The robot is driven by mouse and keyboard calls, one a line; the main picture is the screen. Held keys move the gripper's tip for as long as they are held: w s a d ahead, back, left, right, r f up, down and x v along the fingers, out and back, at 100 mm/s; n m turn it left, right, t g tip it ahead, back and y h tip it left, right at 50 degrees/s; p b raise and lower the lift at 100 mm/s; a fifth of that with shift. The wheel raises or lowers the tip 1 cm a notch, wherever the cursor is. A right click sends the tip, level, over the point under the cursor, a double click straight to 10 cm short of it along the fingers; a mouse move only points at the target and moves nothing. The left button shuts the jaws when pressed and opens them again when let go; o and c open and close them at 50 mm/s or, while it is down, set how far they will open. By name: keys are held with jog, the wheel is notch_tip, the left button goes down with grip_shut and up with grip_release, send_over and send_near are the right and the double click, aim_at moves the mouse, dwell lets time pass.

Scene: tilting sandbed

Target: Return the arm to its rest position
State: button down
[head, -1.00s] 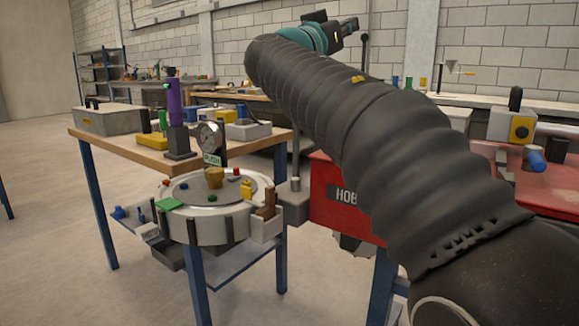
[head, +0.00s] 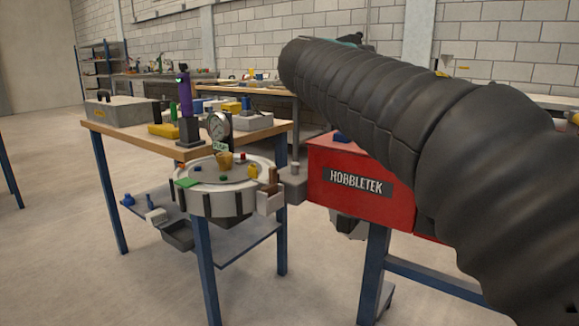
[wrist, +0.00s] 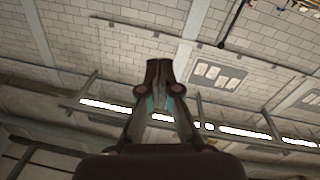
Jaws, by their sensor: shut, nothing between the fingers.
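My arm, in a black ribbed sleeve, crosses the right half of the head view and rises toward the upper middle. In the head view my gripper is almost wholly hidden behind the sleeve; only a bit of teal and dark parts shows past its far end. In the wrist view my gripper (wrist: 158,72) points up at the block wall and ceiling. Its two fingers meet at the tips, shut and empty. Nothing touches it there.
A round sandbed unit (head: 207,200) with small coloured pieces stands at the near table corner. A wooden-topped table (head: 140,139) holds a purple device (head: 185,98), a gauge (head: 219,125) and a grey case (head: 115,113). A red HOBBLETEK box (head: 350,205) sits beside my arm.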

jog(key=s+d+f+n+g+y+p, duration=0.1)
jog(key=s+d+f+n+g+y, duration=0.15)
jog(key=s+f, duration=0.45)
jog(key=s+d+f+n+g+y+p, duration=0.1)
jog(key=s+d+f+g+y+p, duration=0.15)
jog(key=s+f, duration=0.45)
jog(key=s+a+f+n+g+y+p, duration=0.1)
jog(key=s+a+f+y, duration=0.2)
jog(key=s+f, duration=0.5)
jog(key=s+a+f+n+g+y+p, duration=0.1)
jog(key=s+a+f+g+y, duration=0.1)
jog(key=s+f, duration=0.6)
notch_tip(320, 180, down, 6)
jog(key=shift+s+a+f+y, duration=0.1)
jog(key=shift+s+a+y, duration=0.2)
jog(key=shift+a+y, duration=0.55)
jog(key=shift+d+y, duration=0.25)
jog(key=shift+d, duration=0.15)
